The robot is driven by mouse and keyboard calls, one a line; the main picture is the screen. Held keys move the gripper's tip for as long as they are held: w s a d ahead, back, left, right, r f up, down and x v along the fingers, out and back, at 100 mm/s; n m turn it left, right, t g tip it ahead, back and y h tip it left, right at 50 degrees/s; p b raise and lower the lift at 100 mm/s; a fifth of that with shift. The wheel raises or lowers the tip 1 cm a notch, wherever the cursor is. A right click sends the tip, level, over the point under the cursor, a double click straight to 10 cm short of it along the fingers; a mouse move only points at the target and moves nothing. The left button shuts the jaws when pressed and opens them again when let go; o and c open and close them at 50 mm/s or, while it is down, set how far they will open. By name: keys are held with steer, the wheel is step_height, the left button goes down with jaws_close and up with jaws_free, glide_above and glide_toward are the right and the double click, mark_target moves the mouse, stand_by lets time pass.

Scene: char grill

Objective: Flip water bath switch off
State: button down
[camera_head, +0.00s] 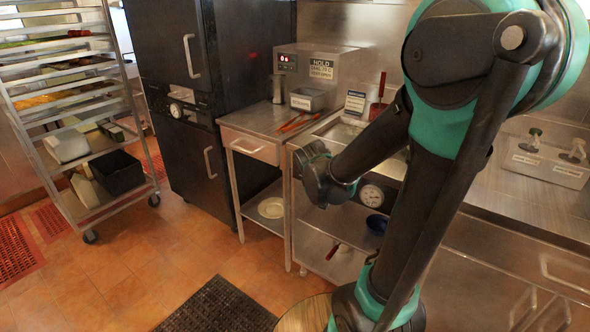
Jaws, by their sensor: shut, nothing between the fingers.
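A steel unit with an open basin (340,130) on top stands at the centre and appears to be the water bath. My gripper (314,172) is at the end of the arm, in front of the unit's left front side. It is shut and empty; its fingertips are small and hard to make out. I cannot make out the switch. My forearm and wrist cover part of the unit's front. I cannot tell whether the gripper touches it.
A steel counter (262,118) with a red-display box (318,68) and red-handled tools (298,121) is to the left. Black cabinets (183,150) and a tray rack (133,95) stand farther left. A bottle caddy (548,165) is right. The floor by the mat (220,308) is clear.

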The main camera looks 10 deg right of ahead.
steer(key=w+a+r+n+t+h, duration=0.1)
steer(key=w+a+n+h, duration=0.1)
steer(key=w+a+n, duration=0.5)
steer(key=w+a+n+t+h, duration=0.2)
steer(key=w+a+n, duration=0.4)
steer(key=w+n, duration=0.3)
steer(key=w, duration=0.3)
steer(key=shift+w+a+r+n, duration=0.2)
steer(key=shift+a+r+n, duration=0.1)
steer(key=shift+a+r, duration=0.1)
glide_toward(299, 170)
step_height(299, 170, down, 3)
steer(key=shift+w+d+f, duration=0.2)
steer(key=shift+w+d, duration=1.25)
steer(key=shift+d, duration=0.15)
